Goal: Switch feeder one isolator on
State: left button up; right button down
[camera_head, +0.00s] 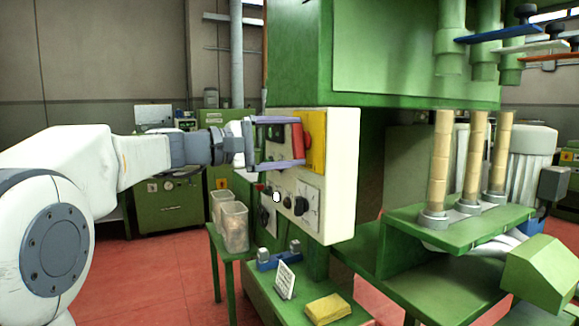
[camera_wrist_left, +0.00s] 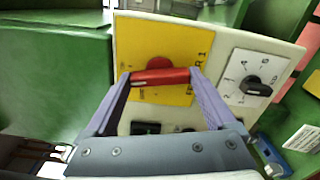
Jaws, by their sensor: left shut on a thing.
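The isolator is a red handle (camera_head: 298,141) on a yellow plate (camera_head: 317,140) at the upper part of a cream control panel (camera_head: 343,185). My left gripper (camera_head: 300,142) reaches it from the left, with one purple finger above and one below. In the left wrist view the gripper (camera_wrist_left: 160,76) is shut on the red handle (camera_wrist_left: 160,77), one finger at each end. The handle lies crosswise in that view, and the yellow plate (camera_wrist_left: 180,40) carries lettering partly hidden by handle and fingers. My right gripper is not in view.
A rotary knob on a white dial plate (camera_head: 306,208) sits below on the panel; the dial plate (camera_wrist_left: 239,92) also shows in the wrist view. Clear bins (camera_head: 235,228) stand on a green table at left. Cork columns (camera_head: 441,160) stand on the green machine at right.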

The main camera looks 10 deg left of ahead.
pick_arm(q)
jog(key=shift+f+m+b, duration=0.15)
jog(key=shift+m+b, duration=1.35)
jog(key=shift+b, duration=0.05)
jog(key=o, duration=1.1)
jog(key=shift+c, duration=0.2)
jog(key=v, duration=1)
jog(key=shift+s+b, duration=0.2)
jog(key=shift+b, duration=0.15)
jog(key=shift+a, duration=0.15)
